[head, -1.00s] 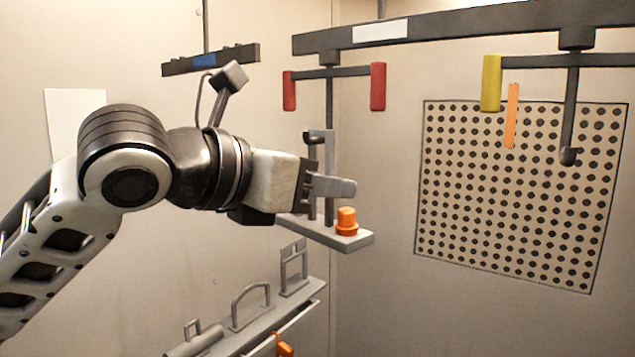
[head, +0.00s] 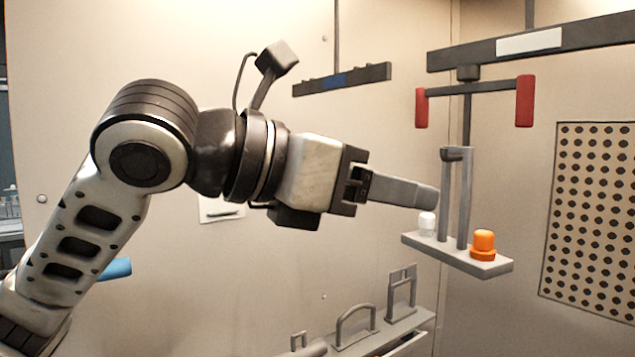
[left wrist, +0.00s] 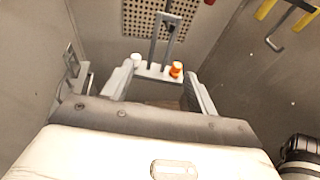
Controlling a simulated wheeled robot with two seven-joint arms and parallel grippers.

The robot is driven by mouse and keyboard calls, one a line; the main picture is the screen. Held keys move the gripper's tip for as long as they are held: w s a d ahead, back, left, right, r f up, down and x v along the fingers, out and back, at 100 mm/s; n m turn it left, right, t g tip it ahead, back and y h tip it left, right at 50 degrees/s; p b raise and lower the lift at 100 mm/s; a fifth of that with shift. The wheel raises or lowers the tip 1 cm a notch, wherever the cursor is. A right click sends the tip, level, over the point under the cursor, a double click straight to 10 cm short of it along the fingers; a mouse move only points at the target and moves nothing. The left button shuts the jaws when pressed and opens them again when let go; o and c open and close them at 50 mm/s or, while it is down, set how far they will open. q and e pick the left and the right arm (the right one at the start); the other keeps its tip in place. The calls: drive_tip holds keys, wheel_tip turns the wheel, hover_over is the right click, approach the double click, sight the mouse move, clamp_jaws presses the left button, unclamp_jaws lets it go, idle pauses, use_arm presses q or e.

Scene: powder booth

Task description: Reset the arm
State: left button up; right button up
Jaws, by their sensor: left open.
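My left arm reaches in from the left in the head view. Its gripper (head: 412,191) points right, with its fingers beside the hanging shelf (head: 450,259) and seeming to overlap in this side view. In the left wrist view the left gripper (left wrist: 158,88) has its two fingers wide apart with nothing between them in its grasp. My right gripper is not in view.
A dark overhead rail (head: 590,35) carries a hanger with red-gripped ends (head: 524,101). A perforated panel (head: 600,215) is on the right wall. A lower ledge with grey handles (head: 355,325) lies below the gripper. The wall behind the arm is mostly bare.

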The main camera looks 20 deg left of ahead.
use_arm(q)
drive_tip(key=v, duration=0.6)
drive_tip(key=w+f+n+t, duration=0.1)
drive_tip(key=w+f+n, duration=0.6)
drive_tip(key=f+n, duration=0.35)
drive_tip(key=w+f+n+t, duration=0.1)
drive_tip(key=w+f+n, duration=0.5)
drive_tip(key=f+n, duration=0.4)
wheel_tip(320, 180, down, 18)
drive_tip(key=s+a+n+y, duration=0.2)
drive_tip(key=n+y, duration=0.2)
drive_tip(key=n, duration=0.6)
drive_tip(key=s+a+f+n+g+y, duration=0.1)
drive_tip(key=s+a+f+n+y, duration=0.2)
drive_tip(key=s+f+n, duration=1)
drive_tip(key=s+f+y, duration=0.1)
drive_tip(key=s+f, duration=0.4)
drive_tip(key=f, duration=0.4)
drive_tip(key=shift+s+a+f+g+y+b, duration=0.2)
drive_tip(key=shift+s+f+g+y+b, duration=0.1)
drive_tip(key=shift+y+b, duration=0.1)
